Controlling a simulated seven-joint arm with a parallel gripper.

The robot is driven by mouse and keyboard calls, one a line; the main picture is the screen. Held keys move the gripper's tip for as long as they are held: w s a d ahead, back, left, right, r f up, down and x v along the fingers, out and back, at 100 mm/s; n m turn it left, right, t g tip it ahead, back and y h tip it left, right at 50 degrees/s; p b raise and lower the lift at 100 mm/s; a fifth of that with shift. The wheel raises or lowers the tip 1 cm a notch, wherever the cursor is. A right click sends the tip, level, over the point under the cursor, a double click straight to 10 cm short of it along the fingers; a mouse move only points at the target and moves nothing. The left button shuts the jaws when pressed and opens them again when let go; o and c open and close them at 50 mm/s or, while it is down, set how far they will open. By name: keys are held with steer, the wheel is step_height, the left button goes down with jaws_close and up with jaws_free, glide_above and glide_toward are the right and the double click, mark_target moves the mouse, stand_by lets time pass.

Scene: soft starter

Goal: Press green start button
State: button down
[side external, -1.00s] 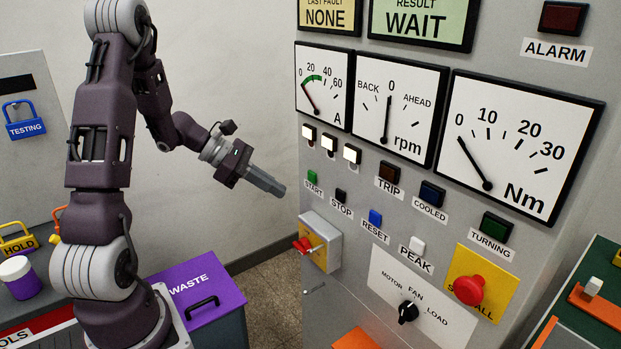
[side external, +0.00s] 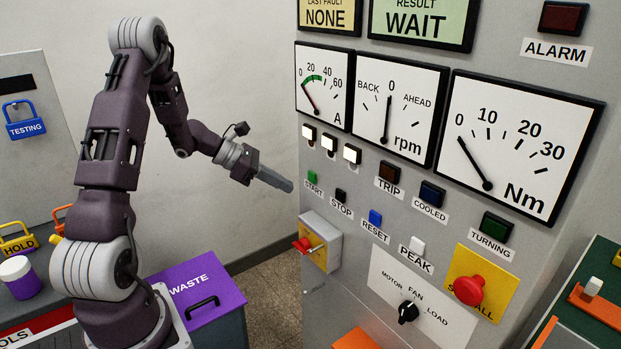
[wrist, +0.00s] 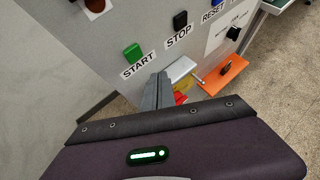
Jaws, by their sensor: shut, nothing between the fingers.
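The green start button (side external: 312,177) sits on the grey panel near its left edge, above the START label. It also shows in the wrist view (wrist: 132,52), up and to the left of my fingertips. My gripper (side external: 289,186) is shut and empty, its fingertips a little left of the panel's edge in the side view, at about the button's height. In the wrist view my closed fingers (wrist: 158,90) point toward the panel below the START and STOP labels. I see no contact with the button; the exact gap to the panel cannot be told.
The black stop button (side external: 341,195) and blue reset button (side external: 375,217) lie right of start. A switch box with a red handle (side external: 304,244) juts out below. A red stall button (side external: 468,290) sits lower right. The purple waste bin (side external: 195,285) stands below my arm.

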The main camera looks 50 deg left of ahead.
mark_target(313, 184)
steer(key=shift+w, duration=1.9)
stand_by(0.5)
steer(key=shift+w, duration=0.4)
steer(key=shift+w, duration=0.45)
stand_by(0.4)
stand_by(0.4)
steer(key=shift+s, duration=0.85)
steer(key=s, duration=0.5)
